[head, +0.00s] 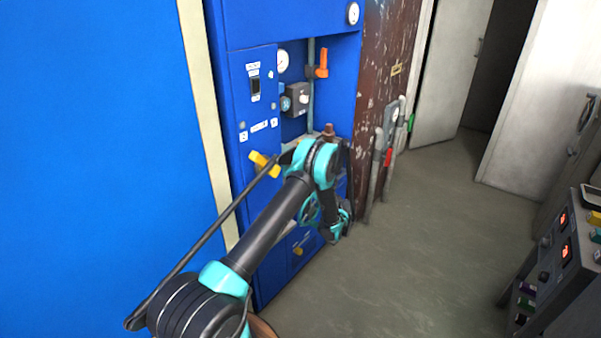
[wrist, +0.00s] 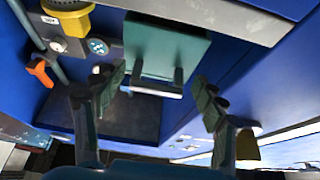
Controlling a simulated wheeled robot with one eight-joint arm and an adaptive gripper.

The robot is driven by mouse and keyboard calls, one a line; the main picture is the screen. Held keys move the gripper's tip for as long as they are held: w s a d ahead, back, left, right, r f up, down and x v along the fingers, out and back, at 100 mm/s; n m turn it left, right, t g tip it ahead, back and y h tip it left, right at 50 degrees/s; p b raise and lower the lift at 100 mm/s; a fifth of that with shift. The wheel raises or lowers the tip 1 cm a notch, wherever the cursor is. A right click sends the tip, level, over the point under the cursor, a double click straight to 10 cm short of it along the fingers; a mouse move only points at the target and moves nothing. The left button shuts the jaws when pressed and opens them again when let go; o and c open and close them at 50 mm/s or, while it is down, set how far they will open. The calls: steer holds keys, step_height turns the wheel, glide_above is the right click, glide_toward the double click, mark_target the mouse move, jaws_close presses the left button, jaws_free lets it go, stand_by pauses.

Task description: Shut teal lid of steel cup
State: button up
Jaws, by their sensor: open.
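In the wrist view a flat teal lid (wrist: 166,42) shows at the upper middle, with a grey handle on two short posts at its lower edge. My gripper (wrist: 160,84) is open, its fingers apart on either side of that handle and not closed on it. I cannot tell whether a finger touches it. The steel cup cannot be clearly made out in either view. In the head view my arm reaches into the recess of the blue cabinet and covers much of it.
The blue cabinet (head: 257,200) has an orange valve handle (head: 321,64), gauges and a yellow handle (head: 265,164) near my arm. The orange handle (wrist: 40,70) also shows in the wrist view. A dark console (head: 560,250) stands at the right. The floor between (head: 420,240) is clear.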

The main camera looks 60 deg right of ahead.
steer(key=shift+o, duration=0.5)
steer(key=v, duration=1.2)
steer(key=shift+f, duration=0.1)
